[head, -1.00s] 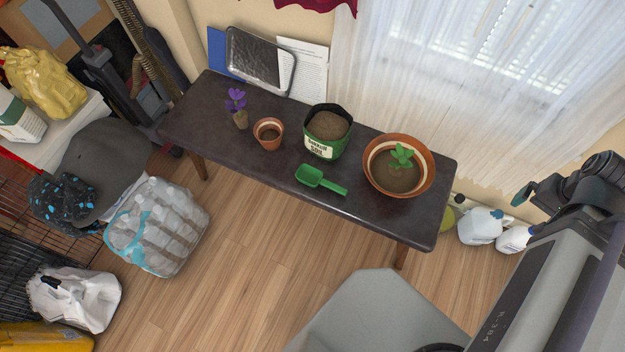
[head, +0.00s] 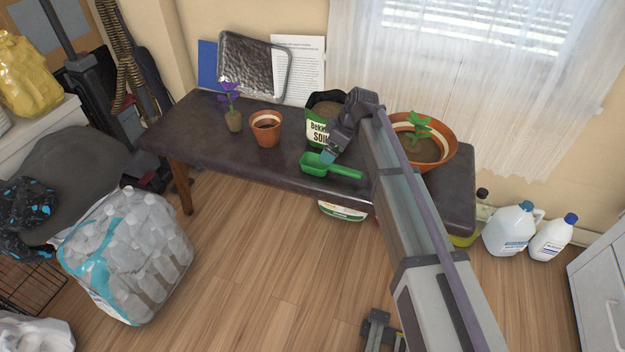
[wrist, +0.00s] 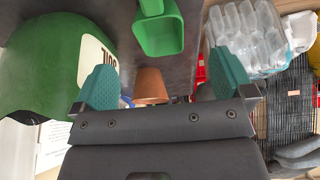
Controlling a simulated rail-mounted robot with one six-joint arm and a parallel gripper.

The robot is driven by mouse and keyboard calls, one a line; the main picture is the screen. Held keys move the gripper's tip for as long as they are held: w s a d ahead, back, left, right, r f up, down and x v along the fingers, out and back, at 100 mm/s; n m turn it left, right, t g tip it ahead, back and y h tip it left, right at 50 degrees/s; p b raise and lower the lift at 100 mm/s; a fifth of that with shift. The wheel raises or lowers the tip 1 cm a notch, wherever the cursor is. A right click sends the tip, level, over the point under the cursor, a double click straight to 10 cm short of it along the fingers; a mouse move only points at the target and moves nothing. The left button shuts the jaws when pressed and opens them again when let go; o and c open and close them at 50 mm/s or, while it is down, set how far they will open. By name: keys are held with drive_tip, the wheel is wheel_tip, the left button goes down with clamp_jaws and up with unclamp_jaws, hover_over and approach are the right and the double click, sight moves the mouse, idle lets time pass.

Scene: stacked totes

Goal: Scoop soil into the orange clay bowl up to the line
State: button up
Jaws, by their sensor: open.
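The wide orange clay bowl (head: 447,160) stands on the right of the table, with a pale band inside its rim, soil and a green plant (head: 418,127) in it; my arm hides part of it. The green soil bag (head: 318,133) stands open with brown soil in it, partly behind my arm. The green scoop (head: 345,172) lies in front of it. My gripper (head: 328,157) is over the scoop, fingers open and empty. In the wrist view the scoop (wrist: 160,32) lies beyond my teal fingertips (wrist: 163,82), and the bag (wrist: 45,65) is at left.
A small terracotta pot (head: 265,130) and a purple-flowered plant (head: 232,108) stand left on the dark table (head: 200,130). A foil tray (head: 254,70) and papers lean on the wall behind. Jugs (head: 512,230) and a bottle pack (head: 130,255) are on the floor.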

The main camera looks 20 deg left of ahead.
drive_tip(key=b, duration=0.3)
approach(320, 164)
drive_tip(key=shift+s+a+f, duration=0.25)
drive_tip(key=shift+s+f, duration=0.85)
drive_tip(key=shift+s, duration=0.1)
drive_tip(key=shift+a+f, duration=0.15)
drive_tip(key=b+x, duration=0.5)
drive_tip(key=shift+a, duration=0.15)
drive_tip(key=c, duration=1.1)
drive_tip(key=shift+o, duration=0.2)
drive_tip(key=shift+r, duration=0.25)
